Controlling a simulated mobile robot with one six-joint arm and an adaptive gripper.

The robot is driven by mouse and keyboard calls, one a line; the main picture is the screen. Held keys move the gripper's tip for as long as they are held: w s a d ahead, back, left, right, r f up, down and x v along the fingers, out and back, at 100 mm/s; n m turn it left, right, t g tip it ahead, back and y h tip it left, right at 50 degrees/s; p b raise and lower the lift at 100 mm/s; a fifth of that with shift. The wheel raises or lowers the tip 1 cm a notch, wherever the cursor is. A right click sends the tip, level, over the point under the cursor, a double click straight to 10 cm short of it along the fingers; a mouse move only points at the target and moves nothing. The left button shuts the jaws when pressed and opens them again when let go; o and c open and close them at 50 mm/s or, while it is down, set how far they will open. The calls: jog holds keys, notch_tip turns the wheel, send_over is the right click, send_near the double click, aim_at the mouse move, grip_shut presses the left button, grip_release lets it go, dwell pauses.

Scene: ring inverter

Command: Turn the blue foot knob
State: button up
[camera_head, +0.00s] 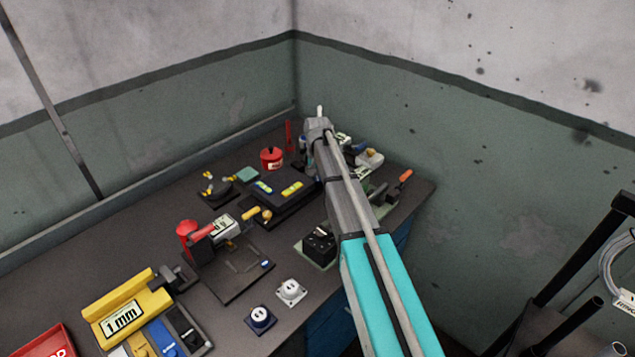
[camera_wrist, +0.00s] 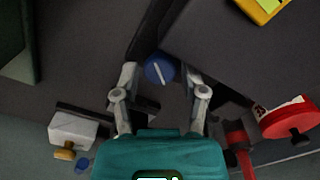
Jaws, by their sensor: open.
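A round blue knob (camera_wrist: 158,68) with a pale line across its face shows in the wrist view. It sits at the edge of a dark block. My gripper (camera_wrist: 162,78) is open, with one finger on each side of the blue knob and a visible gap on each side. Whether the fingertips are level with the knob cannot be told. In the head view my arm reaches to the back corner of the bench. My gripper's fingers and this knob cannot be made out there.
The wrist view shows a white block (camera_wrist: 73,130) at lower left and a red round part (camera_wrist: 290,119) at right. In the head view, a red pot (camera_head: 271,158), a yellow gauge block (camera_head: 125,308) and small sockets (camera_head: 291,292) crowd the dark bench. Walls close the corner.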

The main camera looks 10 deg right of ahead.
jog(key=shift+f, duration=0.2)
grip_shut()
dwell(0.3)
jog(key=shift+m, duration=0.3)
jog(key=shift+m, duration=1.7)
